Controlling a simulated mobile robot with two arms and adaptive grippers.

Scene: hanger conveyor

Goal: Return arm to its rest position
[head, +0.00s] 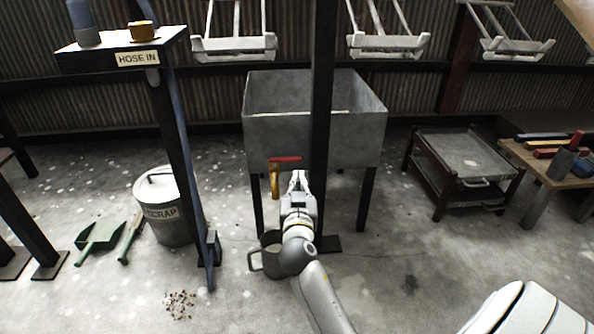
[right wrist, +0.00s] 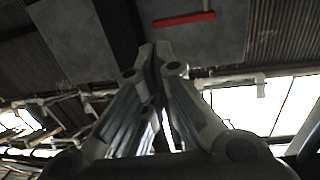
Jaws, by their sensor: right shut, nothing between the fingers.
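My right arm reaches forward from the bottom of the head view. Its gripper (head: 299,180) is at the front of a grey metal tank (head: 263,130), close to a red lever handle (head: 285,159) above a yellow spout (head: 275,183). In the right wrist view the fingers (right wrist: 154,50) are shut with nothing between them, and the red handle (right wrist: 184,19) shows beyond them, apart from the tips. My left gripper is out of view.
A dark post (head: 321,100) rises in front of the tank. A scrap bin (head: 168,222) and green dustpan (head: 99,236) are left, a cart (head: 470,152) right. Hangers (head: 234,45) hang above.

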